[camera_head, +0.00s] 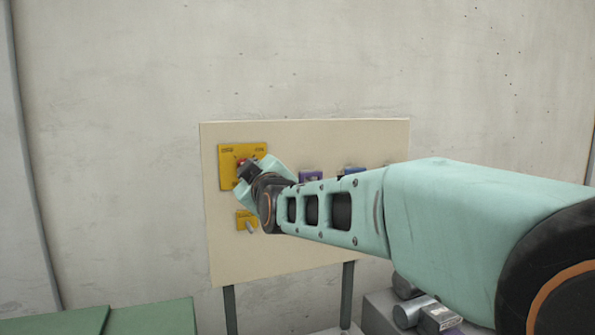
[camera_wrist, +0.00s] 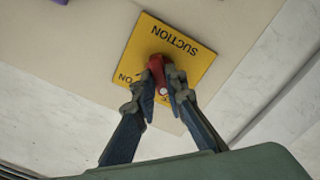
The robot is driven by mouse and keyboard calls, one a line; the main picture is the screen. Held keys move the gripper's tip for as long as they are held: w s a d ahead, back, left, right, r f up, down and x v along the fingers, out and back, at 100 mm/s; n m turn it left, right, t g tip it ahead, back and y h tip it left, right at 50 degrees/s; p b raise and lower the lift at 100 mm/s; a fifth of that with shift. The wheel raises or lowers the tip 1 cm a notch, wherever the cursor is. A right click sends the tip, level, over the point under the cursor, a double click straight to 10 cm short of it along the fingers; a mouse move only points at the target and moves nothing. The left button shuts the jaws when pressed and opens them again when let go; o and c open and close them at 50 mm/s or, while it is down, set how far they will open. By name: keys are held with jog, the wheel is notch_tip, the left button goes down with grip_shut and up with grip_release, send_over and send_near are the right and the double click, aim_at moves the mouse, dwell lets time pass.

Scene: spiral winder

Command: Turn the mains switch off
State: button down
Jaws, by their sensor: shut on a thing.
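A square yellow switch plate (camera_head: 227,160) is at the upper left of the cream panel. It also shows in the wrist view (camera_wrist: 139,50), upside down, with the words SUCTION and ON readable. A red switch handle (camera_wrist: 157,67) stands out from its middle. My gripper (camera_wrist: 166,86) is shut on this red handle, with one dark finger on each side. In the head view my gripper (camera_head: 245,168) covers most of the handle. I see no readable label saying mains.
The cream panel (camera_head: 285,265) stands on dark posts before a concrete wall. Below the yellow plate is a smaller yellow plate (camera_head: 242,218) with a grey lever. Purple (camera_head: 311,176) and blue (camera_head: 350,170) parts sit further right, partly behind my arm. Green surfaces (camera_head: 150,318) lie lower left.

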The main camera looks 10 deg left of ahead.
jog(key=shift+r+n, duration=0.1)
jog(key=shift+n, duration=0.2)
jog(key=c, duration=2)
grip_release()
jog(key=shift+o, duration=0.2)
notch_tip(320, 180, up, 10)
jog(key=shift+f, duration=0.1)
